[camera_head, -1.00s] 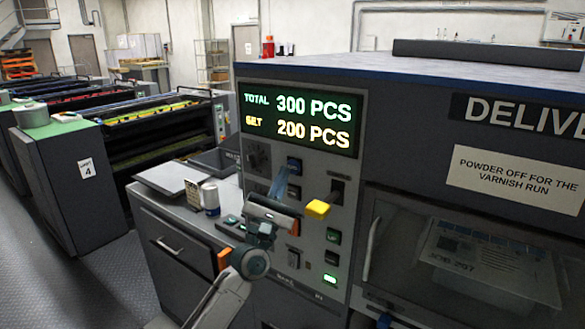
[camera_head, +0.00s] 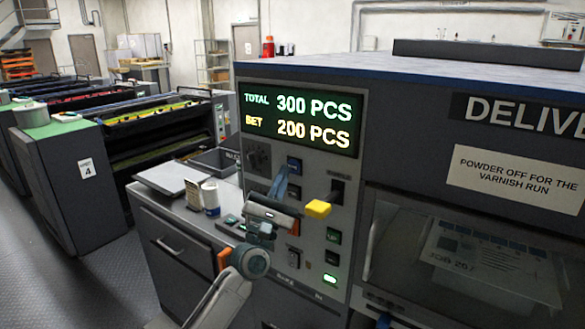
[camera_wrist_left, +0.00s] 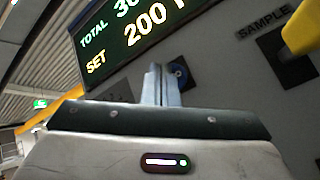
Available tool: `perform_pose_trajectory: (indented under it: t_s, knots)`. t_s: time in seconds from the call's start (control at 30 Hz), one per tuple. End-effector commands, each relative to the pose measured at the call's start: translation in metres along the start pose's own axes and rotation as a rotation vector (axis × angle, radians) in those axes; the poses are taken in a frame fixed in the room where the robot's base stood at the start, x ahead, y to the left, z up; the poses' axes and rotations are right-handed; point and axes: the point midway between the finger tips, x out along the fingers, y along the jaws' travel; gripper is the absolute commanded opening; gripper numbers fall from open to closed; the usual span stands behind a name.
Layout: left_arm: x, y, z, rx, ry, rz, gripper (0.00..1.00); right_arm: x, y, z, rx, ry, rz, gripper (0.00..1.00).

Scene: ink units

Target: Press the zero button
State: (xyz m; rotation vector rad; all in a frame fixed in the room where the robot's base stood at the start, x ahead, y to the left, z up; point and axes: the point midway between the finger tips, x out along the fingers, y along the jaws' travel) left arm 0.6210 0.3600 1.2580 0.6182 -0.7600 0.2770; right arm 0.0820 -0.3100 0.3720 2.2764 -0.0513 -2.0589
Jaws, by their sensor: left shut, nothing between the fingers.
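The control panel (camera_head: 315,232) has a display (camera_head: 300,118) reading TOTAL 300 PCS and SET 200 PCS. Below it is a blue button (camera_head: 295,165); its label is not legible, so I cannot tell whether it is the zero button. My left gripper (camera_head: 282,172) is shut and empty, with its fingertips close in front of the panel by the blue button. In the left wrist view the shut fingers (camera_wrist_left: 161,84) partly cover the blue button (camera_wrist_left: 180,73). I cannot tell whether they touch it. My right gripper is not in view.
A yellow-ended lever (camera_head: 318,208), labelled SAMPLE in the wrist view, sticks out right of my gripper. Green (camera_head: 333,235) and lit (camera_head: 330,279) buttons are lower right. A can (camera_head: 210,198) stands on the side counter.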

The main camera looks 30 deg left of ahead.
Motion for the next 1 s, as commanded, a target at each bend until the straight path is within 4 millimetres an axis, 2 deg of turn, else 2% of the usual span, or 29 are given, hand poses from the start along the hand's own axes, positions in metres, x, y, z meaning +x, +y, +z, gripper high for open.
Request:
perform_pose_trajectory:
  t_s: [0.2,1.0]
  knots:
    - [0.0043,-0.0041,-0.0042,-0.001,0.000,0.000,0.00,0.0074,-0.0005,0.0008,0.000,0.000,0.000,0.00]
    - [0.0083,-0.0063,-0.0064,0.000,0.000,0.001,0.00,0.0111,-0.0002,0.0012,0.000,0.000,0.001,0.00]
